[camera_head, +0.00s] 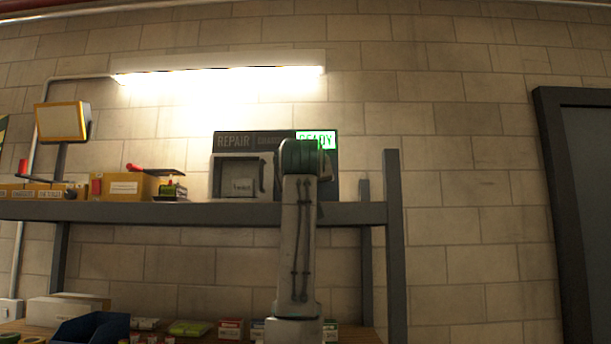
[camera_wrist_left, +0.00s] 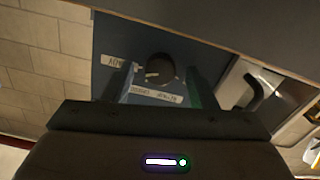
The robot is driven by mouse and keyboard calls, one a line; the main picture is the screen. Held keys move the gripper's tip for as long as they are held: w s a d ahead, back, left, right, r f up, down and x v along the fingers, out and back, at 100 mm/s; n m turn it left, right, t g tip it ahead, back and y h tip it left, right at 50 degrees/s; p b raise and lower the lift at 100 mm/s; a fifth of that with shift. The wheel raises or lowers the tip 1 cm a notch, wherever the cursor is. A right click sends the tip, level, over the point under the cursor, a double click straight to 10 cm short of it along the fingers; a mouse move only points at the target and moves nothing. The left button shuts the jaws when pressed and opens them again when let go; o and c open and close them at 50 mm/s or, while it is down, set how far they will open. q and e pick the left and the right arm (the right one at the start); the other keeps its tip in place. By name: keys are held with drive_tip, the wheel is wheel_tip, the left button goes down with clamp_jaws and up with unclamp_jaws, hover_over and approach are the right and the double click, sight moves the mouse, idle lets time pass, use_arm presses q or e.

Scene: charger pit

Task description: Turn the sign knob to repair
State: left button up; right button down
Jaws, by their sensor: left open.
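The sign (camera_head: 230,141) is a dark panel on the shelf against the wall. In the head view its READY word (camera_head: 317,140) glows green, while REPAIR (camera_head: 233,141) and the middle word are dark. The knob (camera_wrist_left: 160,67) is round and dark on a blue-grey face in the left wrist view, with white labels around it. My left gripper (camera_wrist_left: 159,78) is open, its fingers on either side of the knob in that view. I cannot tell whether they touch it. In the head view my arm hides the knob and the fingers. My right gripper is not in view.
A grey shelf (camera_head: 150,211) runs below the sign, with an upright post (camera_head: 395,250) to the right. Boxes (camera_head: 124,187) stand on it at left. A blue bin (camera_head: 95,328) and small packages sit on the lower surface. A dark door frame (camera_head: 562,200) is at far right.

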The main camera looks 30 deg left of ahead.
use_arm(q)
drive_tip(key=shift+c, duration=0.2)
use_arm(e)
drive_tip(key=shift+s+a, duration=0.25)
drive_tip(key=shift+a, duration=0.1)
use_arm(q)
drive_tip(key=c, duration=0.9)
drive_tip(key=shift+c, duration=0.2)
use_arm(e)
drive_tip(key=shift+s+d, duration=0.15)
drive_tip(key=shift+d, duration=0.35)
